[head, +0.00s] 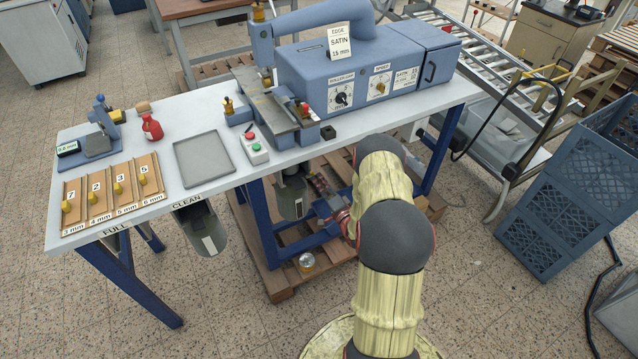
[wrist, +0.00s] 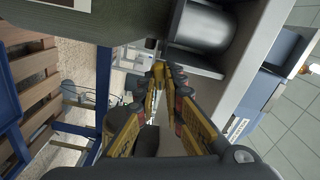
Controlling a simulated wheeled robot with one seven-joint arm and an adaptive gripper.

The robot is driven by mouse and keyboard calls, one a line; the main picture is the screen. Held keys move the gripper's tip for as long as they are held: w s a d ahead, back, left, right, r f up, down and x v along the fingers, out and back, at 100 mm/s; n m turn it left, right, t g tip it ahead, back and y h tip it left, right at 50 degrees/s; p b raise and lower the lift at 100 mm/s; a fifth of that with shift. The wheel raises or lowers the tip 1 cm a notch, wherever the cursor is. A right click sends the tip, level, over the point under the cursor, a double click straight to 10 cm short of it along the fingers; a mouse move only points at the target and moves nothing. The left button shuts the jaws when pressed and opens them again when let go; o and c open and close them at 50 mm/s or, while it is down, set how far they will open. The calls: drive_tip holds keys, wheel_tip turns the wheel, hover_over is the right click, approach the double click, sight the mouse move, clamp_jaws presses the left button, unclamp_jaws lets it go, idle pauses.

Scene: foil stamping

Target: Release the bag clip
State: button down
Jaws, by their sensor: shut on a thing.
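My gripper (wrist: 166,74) shows in the wrist view with its yellow fingers brought close together at the tips. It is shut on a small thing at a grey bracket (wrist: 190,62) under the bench. The bag clip cannot be made out clearly, as the fingertips cover that spot. A large dark grey-green rounded body (wrist: 45,36), maybe the bag, fills the upper left of the wrist view. In the head view a grey bag or bin (head: 290,196) hangs below the bench beside my arm.
A dark cylinder (wrist: 205,25) sits just beyond the fingertips. The blue bench leg (head: 262,225) and wooden pallet (head: 283,283) are close by. The benchtop (head: 215,115) carries the stamping press (head: 300,70) and a tray (head: 203,158). Blue crates (head: 570,185) stand at right.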

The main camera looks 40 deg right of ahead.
drive_tip(key=shift+m, duration=1.6)
drive_tip(key=c, duration=1.9)
unclamp_jaws()
drive_tip(key=v, duration=1.2)
